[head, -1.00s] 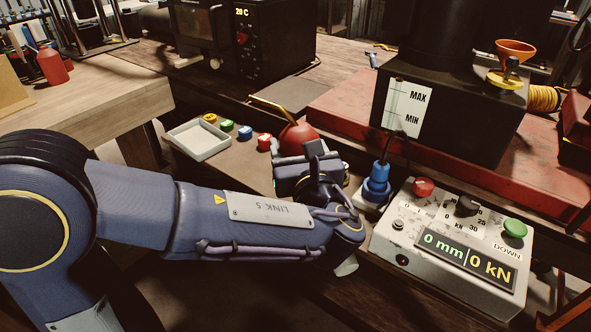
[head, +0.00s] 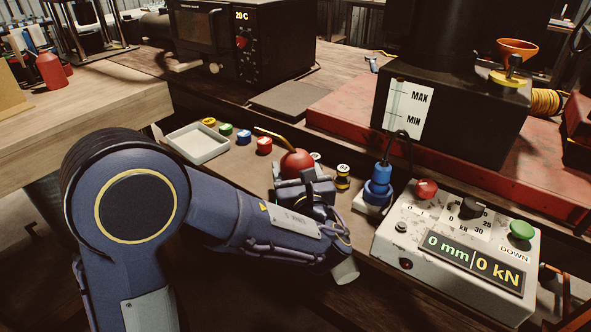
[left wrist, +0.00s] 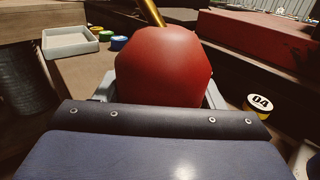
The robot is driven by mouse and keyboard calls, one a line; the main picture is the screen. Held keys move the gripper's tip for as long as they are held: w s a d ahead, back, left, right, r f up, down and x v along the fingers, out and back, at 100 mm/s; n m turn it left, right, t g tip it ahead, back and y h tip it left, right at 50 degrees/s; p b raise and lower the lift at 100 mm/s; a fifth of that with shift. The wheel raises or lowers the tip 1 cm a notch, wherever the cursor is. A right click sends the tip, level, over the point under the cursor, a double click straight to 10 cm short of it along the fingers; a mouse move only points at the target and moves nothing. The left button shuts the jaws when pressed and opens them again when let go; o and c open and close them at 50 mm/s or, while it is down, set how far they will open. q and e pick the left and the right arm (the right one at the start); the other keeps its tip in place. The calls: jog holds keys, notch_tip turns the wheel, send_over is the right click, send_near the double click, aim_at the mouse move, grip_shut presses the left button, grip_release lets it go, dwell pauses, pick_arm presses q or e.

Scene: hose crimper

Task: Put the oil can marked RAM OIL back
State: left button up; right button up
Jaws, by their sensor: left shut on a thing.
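A red oil can (head: 297,163) with a thin brass spout stands out above my left gripper (head: 303,187) in the head view, over the wooden bench. In the left wrist view the red can (left wrist: 163,65) fills the middle, between the grey fingers. My left gripper is shut on it. I see no lettering on the can, and its lower part is hidden by the gripper, so I cannot tell whether it touches the bench. Another red can (head: 51,70) stands on the left table. My right gripper is not in view.
A white tray (head: 198,142) and several coloured round pieces lie left of the can. A yellow-black piece marked 04 (left wrist: 259,106) lies to its right. The blue connector (head: 378,185) and control box (head: 455,250) stand further right. The black tank (head: 450,110) rises behind.

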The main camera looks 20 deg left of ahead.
pick_arm(q)
jog(key=o, duration=1.3)
jog(key=shift+f, duration=0.1)
